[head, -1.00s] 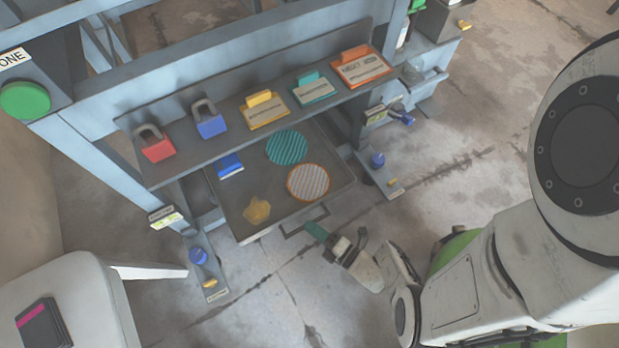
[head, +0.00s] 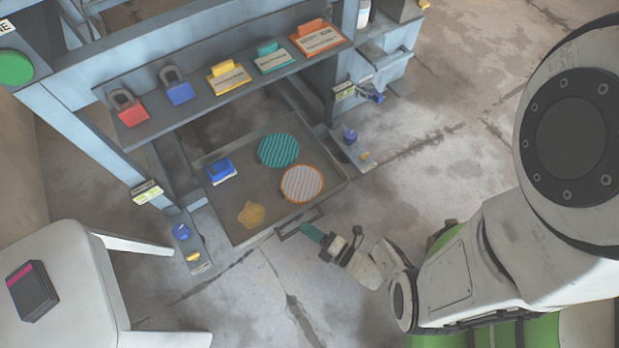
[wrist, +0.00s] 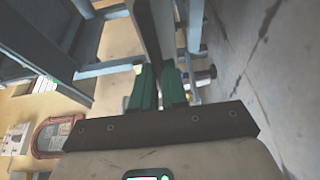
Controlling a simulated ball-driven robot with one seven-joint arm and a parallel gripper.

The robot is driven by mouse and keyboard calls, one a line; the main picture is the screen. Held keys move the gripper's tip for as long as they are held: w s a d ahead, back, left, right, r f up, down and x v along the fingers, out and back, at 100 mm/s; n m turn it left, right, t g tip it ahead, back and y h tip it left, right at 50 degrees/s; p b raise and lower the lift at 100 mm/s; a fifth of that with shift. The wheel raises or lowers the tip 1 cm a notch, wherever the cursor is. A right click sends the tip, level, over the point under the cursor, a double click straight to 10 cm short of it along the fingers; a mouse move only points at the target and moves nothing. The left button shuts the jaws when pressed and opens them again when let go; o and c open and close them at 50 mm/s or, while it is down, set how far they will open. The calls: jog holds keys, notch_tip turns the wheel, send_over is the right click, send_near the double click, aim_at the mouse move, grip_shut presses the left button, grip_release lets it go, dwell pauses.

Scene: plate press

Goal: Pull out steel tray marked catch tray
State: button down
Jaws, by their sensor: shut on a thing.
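The steel catch tray (head: 232,188) stands pulled partly out from under the shelf in the head view. In it lie a teal striped disc (head: 278,150), an orange-rimmed striped disc (head: 302,184), a blue block (head: 220,171) and a yellow-orange patch (head: 251,214). Its handle (head: 290,236) sticks out at the front edge. My gripper (head: 309,231) has teal-green fingers shut on the handle. In the wrist view, the green fingers (wrist: 157,88) stand close on either side of a dark bar. I cannot read any marking on the tray.
The shelf (head: 222,90) above holds red and blue padlocks and several coloured tags. Low brackets with blue knobs (head: 181,232) flank the tray on both sides. A white stool (head: 75,270) stands front left. The floor before the tray is clear.

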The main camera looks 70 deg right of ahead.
jog(key=c, duration=1.2)
grip_release()
jog(key=shift+o, duration=0.2)
